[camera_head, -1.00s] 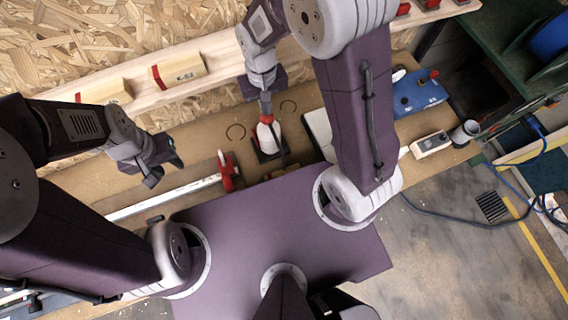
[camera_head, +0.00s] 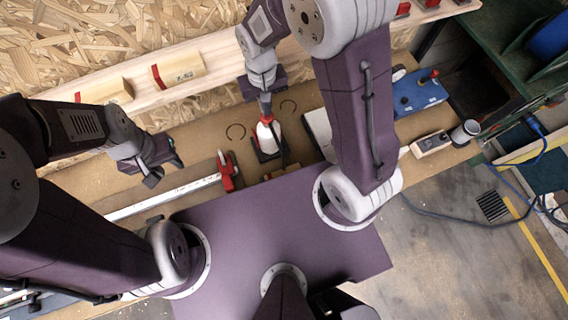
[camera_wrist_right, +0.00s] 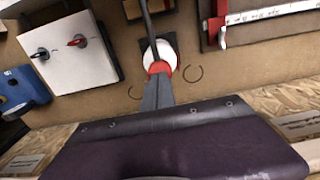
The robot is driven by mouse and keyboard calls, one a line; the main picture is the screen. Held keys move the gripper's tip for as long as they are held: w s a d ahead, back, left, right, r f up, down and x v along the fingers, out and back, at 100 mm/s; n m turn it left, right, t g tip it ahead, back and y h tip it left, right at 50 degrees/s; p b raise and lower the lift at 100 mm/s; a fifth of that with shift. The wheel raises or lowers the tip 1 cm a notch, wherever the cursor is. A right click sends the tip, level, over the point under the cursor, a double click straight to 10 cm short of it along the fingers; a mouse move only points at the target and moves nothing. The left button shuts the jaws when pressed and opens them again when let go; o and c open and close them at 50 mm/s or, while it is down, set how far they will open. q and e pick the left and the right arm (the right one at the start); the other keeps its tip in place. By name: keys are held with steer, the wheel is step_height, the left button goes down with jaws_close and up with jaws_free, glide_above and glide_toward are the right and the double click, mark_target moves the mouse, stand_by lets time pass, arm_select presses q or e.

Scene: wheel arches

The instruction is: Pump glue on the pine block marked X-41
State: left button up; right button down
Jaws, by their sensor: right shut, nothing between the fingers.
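A white glue bottle with a red collar (camera_head: 268,137) stands on a dark base on the bench; it also shows in the right wrist view (camera_wrist_right: 160,54). A dark spout runs from its top toward the bench's near side. My right gripper (camera_head: 265,103) is shut and empty, its tips at the pump top; the wrist view shows them (camera_wrist_right: 157,80) at the red collar. A pale wooden block (camera_wrist_right: 134,8) lies near the spout, partly cut off; I cannot read its mark. A red-banded pine block (camera_head: 178,71) on the shelf has small illegible lettering. My left gripper (camera_head: 155,165) hangs over the bench; its jaw opening is unclear.
A red-ended clamp bar (camera_head: 226,170) lies left of the bottle. A white panel with knobs (camera_wrist_right: 70,50) is on the bench's other side, by a blue box (camera_head: 418,92). Another red-banded block (camera_head: 105,91) is on the shelf. A wooden item (camera_head: 431,143) lies far right.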

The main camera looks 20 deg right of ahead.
steer(key=shift+f+b, duration=1)
steer(key=shift+f, duration=0.5)
step_height(320, 180, up, 9)
steer(key=p, duration=0.8)
steer(key=shift+p, duration=0.3)
